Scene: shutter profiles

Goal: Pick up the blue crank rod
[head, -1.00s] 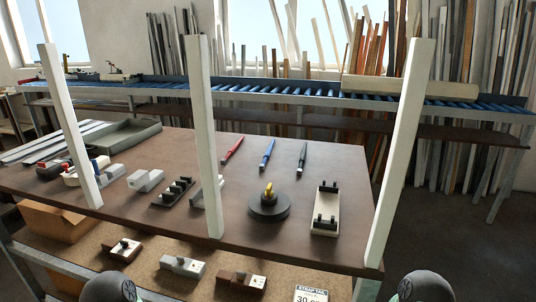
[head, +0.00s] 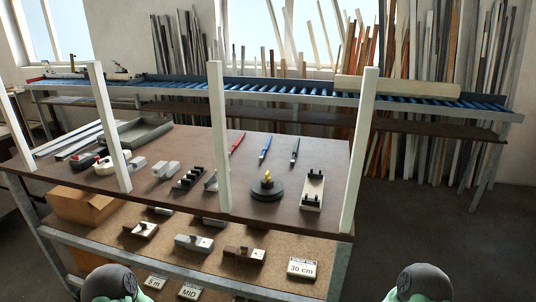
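The blue crank rod (head: 265,148) lies on the brown table top (head: 140,190), toward its back edge. It is slim, and it lies between a red rod (head: 238,141) on its left and a dark grey rod (head: 295,150) on its right. The rods lie apart from one another, roughly parallel. Neither gripper is in view. Only two dark rounded parts of my own body show at the bottom edge, clear of the table top.
White upright posts (head: 220,140) stand along the table's front. Behind them are a round black base (head: 266,190) with a yellow piece, a cream block (head: 312,191) with black pegs, and a green-grey tray (head: 140,133). A lower shelf (head: 170,222) holds several blocks. Floor is clear on the right.

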